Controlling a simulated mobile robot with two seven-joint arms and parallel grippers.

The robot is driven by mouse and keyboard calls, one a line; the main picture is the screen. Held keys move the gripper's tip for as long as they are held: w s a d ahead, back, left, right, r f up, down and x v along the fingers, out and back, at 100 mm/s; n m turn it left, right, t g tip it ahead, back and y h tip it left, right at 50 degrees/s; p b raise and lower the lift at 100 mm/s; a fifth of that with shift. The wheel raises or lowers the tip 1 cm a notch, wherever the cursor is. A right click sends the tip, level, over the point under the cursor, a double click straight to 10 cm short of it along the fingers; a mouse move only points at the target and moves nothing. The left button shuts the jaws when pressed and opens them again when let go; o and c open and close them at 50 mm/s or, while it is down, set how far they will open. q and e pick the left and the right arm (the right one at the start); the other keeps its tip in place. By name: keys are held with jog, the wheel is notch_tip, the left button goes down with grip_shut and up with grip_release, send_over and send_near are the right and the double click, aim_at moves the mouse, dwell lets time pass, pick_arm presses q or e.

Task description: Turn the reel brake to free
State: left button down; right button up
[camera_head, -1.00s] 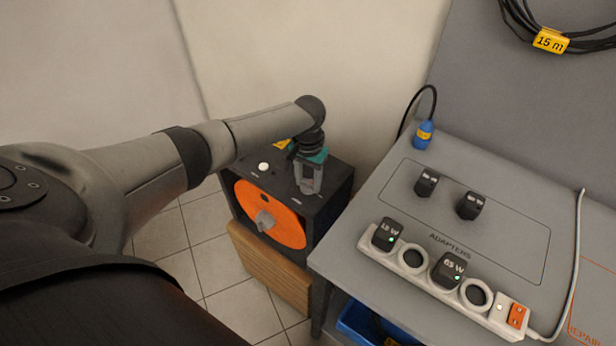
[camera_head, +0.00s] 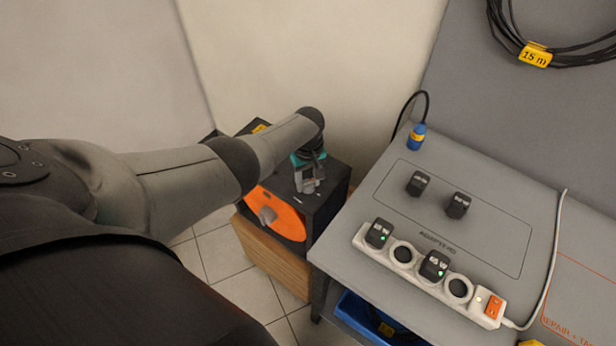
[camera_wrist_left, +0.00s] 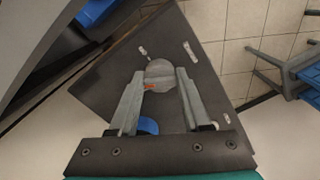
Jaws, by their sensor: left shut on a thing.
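The reel brake knob (camera_wrist_left: 161,74) is a round grey knob with a small orange-red mark, on the dark top of the reel box (camera_wrist_left: 205,75). In the head view the dark reel box (camera_head: 331,192) has an orange reel face (camera_head: 285,222) with a grey hub. My left gripper (camera_head: 306,187) points down onto the box top near its right side. In the left wrist view my left gripper (camera_wrist_left: 160,88) has its fingers on both sides of the knob, shut on it. Pale marks and a blue patch show around the knob; their labels are unreadable. My right gripper is out of view.
The grey bench (camera_head: 371,215) stands right of the box, with a white power strip (camera_head: 418,276), black adapters and a blue plug (camera_head: 417,136). A black cable coil (camera_head: 503,37) hangs on the wall behind. A wooden block (camera_head: 272,255) supports the box.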

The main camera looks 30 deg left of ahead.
aim_at(308, 182)
pick_arm(q)
jog(key=n, duration=0.3)
jog(key=shift+r+p, duration=0.1)
jog(key=shift+p, duration=0.25)
jog(key=shift+w+a+n, duration=0.1)
jog(key=shift+n, duration=1.6)
jog(key=shift+c, duration=1.8)
grip_release()
jog(key=shift+r+p, duration=0.55)
jog(key=shift+p, duration=0.2)
notch_tip(308, 182, up, 14)
jog(key=p, duration=0.8)
